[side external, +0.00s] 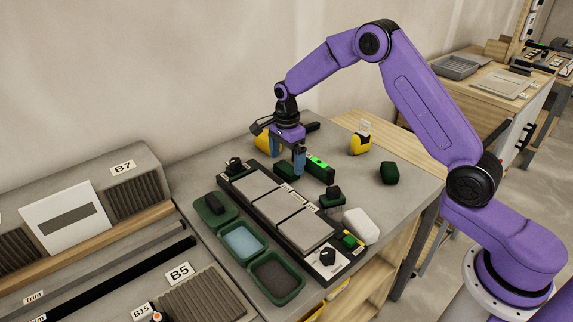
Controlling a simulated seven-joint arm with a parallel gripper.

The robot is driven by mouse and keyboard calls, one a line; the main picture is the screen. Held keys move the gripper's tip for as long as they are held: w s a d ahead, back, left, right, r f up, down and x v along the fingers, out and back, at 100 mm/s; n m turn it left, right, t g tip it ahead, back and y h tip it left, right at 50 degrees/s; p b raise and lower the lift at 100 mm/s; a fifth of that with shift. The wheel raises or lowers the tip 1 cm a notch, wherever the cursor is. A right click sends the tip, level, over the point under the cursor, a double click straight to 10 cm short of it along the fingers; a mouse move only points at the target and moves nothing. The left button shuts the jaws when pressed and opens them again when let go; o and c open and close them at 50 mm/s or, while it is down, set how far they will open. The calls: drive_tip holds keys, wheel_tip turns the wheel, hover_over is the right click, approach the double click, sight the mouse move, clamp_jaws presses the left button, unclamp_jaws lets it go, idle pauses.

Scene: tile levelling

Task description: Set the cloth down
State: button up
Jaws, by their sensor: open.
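Nothing is clearly recognisable as the cloth. A white rounded lump (361,225) lies at the right of the tile board and could be it, but its material is too small to tell. The board (262,212) holds three grey tiles (281,206) in a row.
A level with a bright green window (319,166) lies beside the gripper. A yellow tool (360,144) and a dark green lump (389,173) stand behind. Green trays (277,277) line the board's left. A dark knob (328,257) is at its near end. The right-hand tabletop is fairly clear.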

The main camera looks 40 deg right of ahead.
sight(286, 167)
wheel_tip(286, 167, up, 9)
drive_tip(key=s+a+r+n, duration=0.2)
drive_tip(key=s+a+n, duration=0.2)
drive_tip(key=s+n, duration=0.4)
drive_tip(key=s+a+r+n, duration=0.35)
drive_tip(key=s+n, duration=0.35)
drive_tip(key=s, duration=0.4)
drive_tip(key=s+d+f+n, duration=0.1)
drive_tip(key=s+d+n, duration=0.2)
drive_tip(key=s+n, duration=0.4)
drive_tip(key=s+d+f+n, duration=0.1)
drive_tip(key=s+d+n, duration=0.2)
drive_tip(key=s+n, duration=0.5)
drive_tip(key=s, duration=0.7)
drive_tip(key=shift+n, duration=0.3)
drive_tip(key=shift+d, duration=0.1)
